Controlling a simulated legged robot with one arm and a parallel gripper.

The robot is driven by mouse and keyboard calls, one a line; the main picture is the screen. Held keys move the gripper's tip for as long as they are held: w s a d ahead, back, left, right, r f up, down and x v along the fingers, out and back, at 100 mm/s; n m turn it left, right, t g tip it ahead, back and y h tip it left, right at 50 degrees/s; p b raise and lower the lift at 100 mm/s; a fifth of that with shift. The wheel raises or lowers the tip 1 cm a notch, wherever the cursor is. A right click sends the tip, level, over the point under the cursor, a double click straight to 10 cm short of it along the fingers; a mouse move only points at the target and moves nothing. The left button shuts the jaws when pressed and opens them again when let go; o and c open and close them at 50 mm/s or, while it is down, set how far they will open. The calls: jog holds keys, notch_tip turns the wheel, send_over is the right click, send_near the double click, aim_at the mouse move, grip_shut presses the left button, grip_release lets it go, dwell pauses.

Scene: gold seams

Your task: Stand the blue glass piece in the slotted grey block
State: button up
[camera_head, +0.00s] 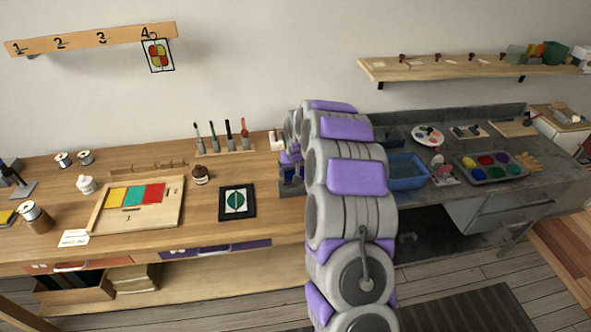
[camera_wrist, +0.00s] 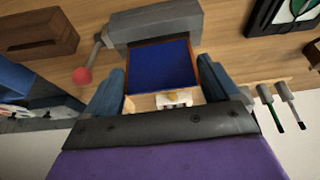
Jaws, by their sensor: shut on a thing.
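The blue glass piece (camera_wrist: 160,68), a flat square with a copper-brown edge, is between the two fingers of my gripper (camera_wrist: 160,76) in the wrist view. The fingers are shut on its side edges. A grey block (camera_wrist: 155,24) with a side lever and red knob lies just beyond the glass; its slot cannot be made out. The glass's far edge appears close to the block, but I cannot tell whether they touch or whether it is inside. In the head view, my arm largely hides the gripper and the grey block (camera_head: 291,189).
A brown wooden block (camera_wrist: 38,30) lies left of the grey block in the wrist view. A brush rack (camera_head: 226,152) and black-framed picture (camera_head: 237,203) are left of my arm in the head view. A blue tray (camera_head: 405,172) is to its right.

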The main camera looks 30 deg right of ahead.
jog(key=shift+f+p, duration=0.45)
jog(key=shift+f, duration=1.25)
dwell(2.3)
jog(key=o, duration=0.8)
jog(key=shift+r, duration=0.1)
jog(key=shift+r+p, duration=1.25)
jog(key=shift+r, duration=2.2)
